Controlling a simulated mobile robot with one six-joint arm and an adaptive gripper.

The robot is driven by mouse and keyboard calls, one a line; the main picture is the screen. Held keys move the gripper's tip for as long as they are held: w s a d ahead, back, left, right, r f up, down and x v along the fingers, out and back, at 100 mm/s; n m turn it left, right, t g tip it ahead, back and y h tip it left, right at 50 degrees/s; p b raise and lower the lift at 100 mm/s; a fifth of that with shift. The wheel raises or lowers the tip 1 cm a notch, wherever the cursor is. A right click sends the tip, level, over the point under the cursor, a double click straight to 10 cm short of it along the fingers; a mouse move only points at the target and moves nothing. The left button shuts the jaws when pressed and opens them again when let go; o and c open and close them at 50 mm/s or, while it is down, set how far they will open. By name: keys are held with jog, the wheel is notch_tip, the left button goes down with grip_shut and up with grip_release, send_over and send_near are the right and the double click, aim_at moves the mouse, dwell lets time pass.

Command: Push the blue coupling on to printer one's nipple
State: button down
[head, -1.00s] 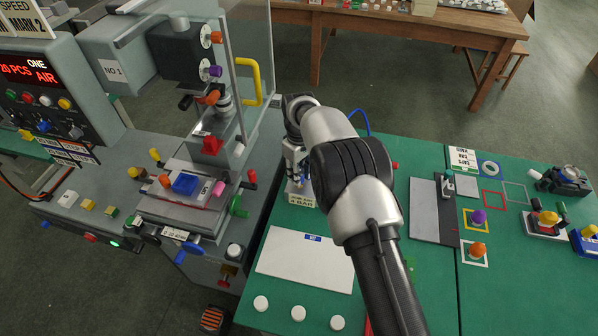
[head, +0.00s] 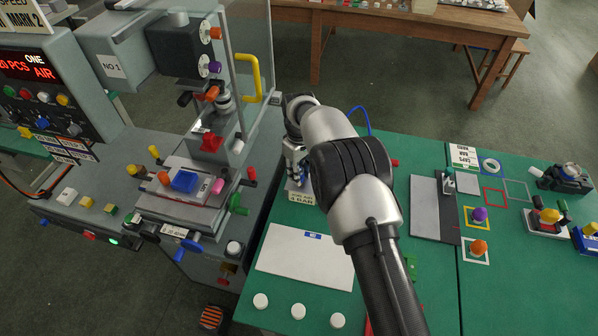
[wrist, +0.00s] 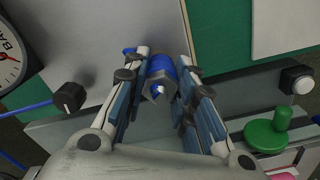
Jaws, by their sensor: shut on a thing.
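In the wrist view my gripper (wrist: 160,88) is shut on the blue coupling (wrist: 163,70), which sits between the two fingers. A pale metal tip shows at the coupling's near end. In the head view my gripper (head: 296,168) is mostly hidden by my own arm, near the right side of printer one (head: 190,205), above the green bench edge. I cannot make out the nipple in either view, nor whether the coupling touches it.
A pressure gauge (wrist: 8,55) and black knob (wrist: 68,98) are at the wrist view's left, with a blue hose (wrist: 28,108). A green knob (wrist: 268,135) and white button (wrist: 297,82) are at its right. A white plate (head: 305,258) lies on the green bench (head: 420,270).

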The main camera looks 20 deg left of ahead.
jog(key=c, duration=1.2)
grip_release()
jog(key=shift+f, duration=0.2)
jog(key=shift+c, duration=0.2)
notch_tip(320, 180, up, 12)
jog(key=s+d+r+m+t, duration=0.1)
jog(key=s+d+r+m, duration=0.25)
jog(key=d+r, duration=0.85)
jog(key=s+d+r+m+t, duration=0.1)
jog(key=s+d+r+m, duration=0.25)
jog(key=d+r, duration=0.8)
jog(key=s+d+m+t, duration=0.2)
jog(key=s+d+m, duration=0.2)
jog(key=s+d, duration=0.8)
jog(key=s+d+f+m, duration=0.1)
jog(key=s+d+f, duration=0.1)
jog(key=s, duration=0.3)
jog(key=s+d+f+m, duration=0.2)
jog(key=s+d+f, duration=0.1)
jog(key=s, duration=0.3)
jog(key=shift+t, duration=0.3)
